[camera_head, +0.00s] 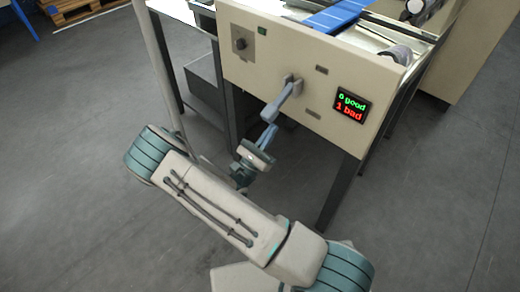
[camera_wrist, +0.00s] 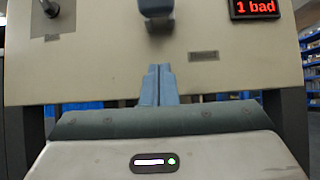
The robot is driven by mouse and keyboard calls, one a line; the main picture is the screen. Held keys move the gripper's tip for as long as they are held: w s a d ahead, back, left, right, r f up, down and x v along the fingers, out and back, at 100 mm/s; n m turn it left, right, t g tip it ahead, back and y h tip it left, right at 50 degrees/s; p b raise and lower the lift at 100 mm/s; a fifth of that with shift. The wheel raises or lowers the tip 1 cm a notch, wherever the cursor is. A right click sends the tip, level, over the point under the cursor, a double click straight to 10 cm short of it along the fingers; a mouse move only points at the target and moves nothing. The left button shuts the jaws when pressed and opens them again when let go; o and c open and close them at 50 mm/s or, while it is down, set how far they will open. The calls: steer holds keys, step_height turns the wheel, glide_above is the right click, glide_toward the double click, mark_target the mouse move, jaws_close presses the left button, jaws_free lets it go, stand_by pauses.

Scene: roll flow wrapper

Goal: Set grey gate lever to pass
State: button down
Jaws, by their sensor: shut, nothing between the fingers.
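The grey gate lever (camera_head: 283,101) sticks out from the cream front panel (camera_head: 310,85) and slants down and to the left in the head view. In the wrist view the lever (camera_wrist: 157,12) shows at the top centre, its upper part cut off by the frame. My gripper (camera_head: 270,130) is shut and empty, its blue-grey fingers pointing at the panel just below the lever's lower end. In the wrist view my fingertips (camera_wrist: 158,70) are together, with a visible gap below the lever. Two small label plates are on the panel, one above and one below the lever's level; their text is unreadable.
A display (camera_head: 351,105) on the panel reads 0 good, 1 bad. A dark knob (camera_head: 240,44) on a grey plate sits at the panel's upper left. A blue belt (camera_head: 335,16) runs behind the panel. A dark table leg (camera_head: 338,193) stands to the right of my arm.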

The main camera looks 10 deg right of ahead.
mark_target(278, 102)
steer(key=shift+s+a+r+b, duration=0.1)
steer(key=shift+s+a+r, duration=0.05)
steer(key=shift+r, duration=0.5)
steer(key=shift+s+a+r+b, duration=0.1)
steer(key=shift+a+r, duration=0.1)
steer(key=shift+r, duration=0.5)
steer(key=shift+s+a+r+b, duration=0.1)
steer(key=shift+s+a+r, duration=0.05)
steer(key=shift+r, duration=0.5)
steer(key=shift+r+p, duration=0.15)
steer(key=shift+p, duration=0.15)
